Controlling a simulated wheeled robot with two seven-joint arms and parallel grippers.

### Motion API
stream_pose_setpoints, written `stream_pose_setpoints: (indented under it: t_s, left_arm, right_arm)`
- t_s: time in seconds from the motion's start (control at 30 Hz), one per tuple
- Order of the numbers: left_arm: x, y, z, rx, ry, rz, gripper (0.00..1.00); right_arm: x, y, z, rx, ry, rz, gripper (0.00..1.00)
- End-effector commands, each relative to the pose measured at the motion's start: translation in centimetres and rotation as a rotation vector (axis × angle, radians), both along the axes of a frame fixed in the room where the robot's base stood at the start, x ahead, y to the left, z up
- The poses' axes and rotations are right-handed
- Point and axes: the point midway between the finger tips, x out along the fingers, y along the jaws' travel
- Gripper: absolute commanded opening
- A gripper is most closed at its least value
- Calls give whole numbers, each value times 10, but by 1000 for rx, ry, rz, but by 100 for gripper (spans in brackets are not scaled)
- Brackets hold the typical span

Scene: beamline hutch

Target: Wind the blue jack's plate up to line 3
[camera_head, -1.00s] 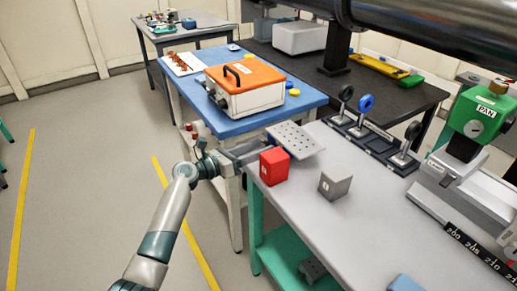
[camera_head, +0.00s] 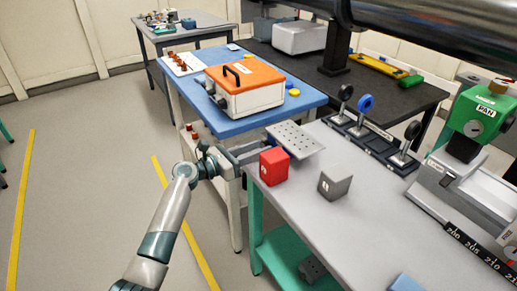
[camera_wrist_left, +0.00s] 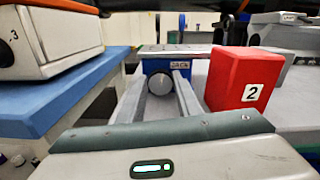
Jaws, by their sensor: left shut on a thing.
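The jack's grey plate (camera_head: 296,140), dotted with holes, lies level near the left end of the grey bench. In the left wrist view its blue body (camera_wrist_left: 181,67) shows below the plate's edge, with a round dark knob (camera_wrist_left: 160,84) facing me. My left gripper (camera_head: 247,153) comes in from the left at the bench edge. Its two fingers are shut on the knob, one on each side. I cannot make out any height lines or line 3 in these views. My right gripper is not in view.
A red block (camera_head: 273,167) marked 2 stands close beside the jack, near my gripper. A grey block (camera_head: 335,182) stands farther right on the bench (camera_head: 305,215). An orange-topped case (camera_head: 245,88) sits on the blue table behind. An optics rail (camera_head: 372,133) lies behind the jack.

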Motion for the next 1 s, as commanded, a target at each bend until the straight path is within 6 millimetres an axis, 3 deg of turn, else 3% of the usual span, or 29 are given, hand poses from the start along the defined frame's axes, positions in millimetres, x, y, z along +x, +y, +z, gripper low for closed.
stream_pose_setpoints:
  t_s: [0.53, 1.0]
  left_arm:
    - [-2, -1, -2, 221, -302, 0, 9]
    - [-2, -1, -1, 262, -359, 0, 9]
  right_arm:
    - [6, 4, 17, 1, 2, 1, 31]
    - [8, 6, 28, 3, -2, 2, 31]
